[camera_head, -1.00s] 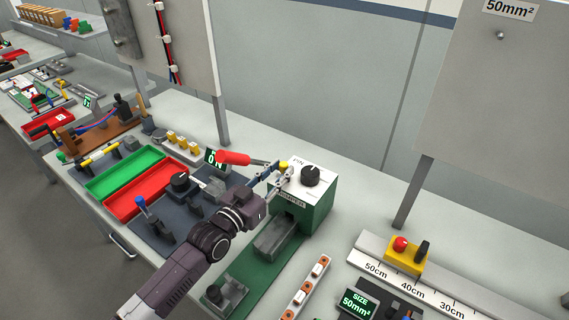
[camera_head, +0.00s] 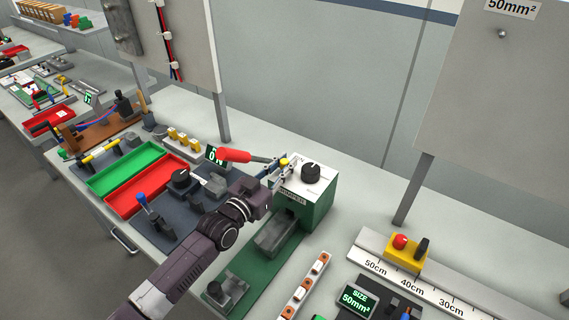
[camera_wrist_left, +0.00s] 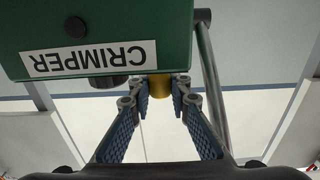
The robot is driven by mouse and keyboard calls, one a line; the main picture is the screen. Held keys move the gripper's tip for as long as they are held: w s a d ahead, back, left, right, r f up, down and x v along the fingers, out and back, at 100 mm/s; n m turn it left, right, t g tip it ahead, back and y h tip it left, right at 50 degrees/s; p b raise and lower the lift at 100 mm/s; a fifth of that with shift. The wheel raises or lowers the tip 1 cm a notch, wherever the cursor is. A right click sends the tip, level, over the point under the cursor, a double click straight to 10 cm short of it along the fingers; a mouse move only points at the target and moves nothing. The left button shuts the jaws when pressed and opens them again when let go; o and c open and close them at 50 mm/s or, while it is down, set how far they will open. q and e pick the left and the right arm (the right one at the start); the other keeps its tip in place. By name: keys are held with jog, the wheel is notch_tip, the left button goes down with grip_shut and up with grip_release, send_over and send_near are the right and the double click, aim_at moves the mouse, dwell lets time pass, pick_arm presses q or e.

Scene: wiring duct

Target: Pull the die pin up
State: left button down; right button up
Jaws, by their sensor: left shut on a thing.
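The die pin has a small yellow head (camera_head: 284,161) at the top left edge of the green crimper (camera_head: 318,215), beside a black knob (camera_head: 311,174). In the left wrist view the yellow pin (camera_wrist_left: 159,84) stands between my fingertips, by the inverted CRIMPER label. My left gripper (camera_head: 278,173) reaches in from the left and is shut on the pin. It also shows in the left wrist view (camera_wrist_left: 160,103). The pin's lower part is hidden. My right gripper is not in view.
Red (camera_head: 140,190) and green (camera_head: 122,168) trays stand further left. A yellow block with a red button (camera_head: 402,250) sits on the ruler at right. A board (camera_head: 500,120) hangs at back right.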

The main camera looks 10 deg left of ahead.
pick_arm(q)
jog(key=shift+r+p, duration=1)
jog(key=shift+r, duration=0.25)
jog(key=c, duration=2)
grip_release()
jog(key=shift+c, duration=0.2)
jog(key=shift+s+a+f, duration=0.15)
jog(key=shift+s+a, duration=0.05)
jog(key=shift+s, duration=0.25)
jog(key=v, duration=1.1)
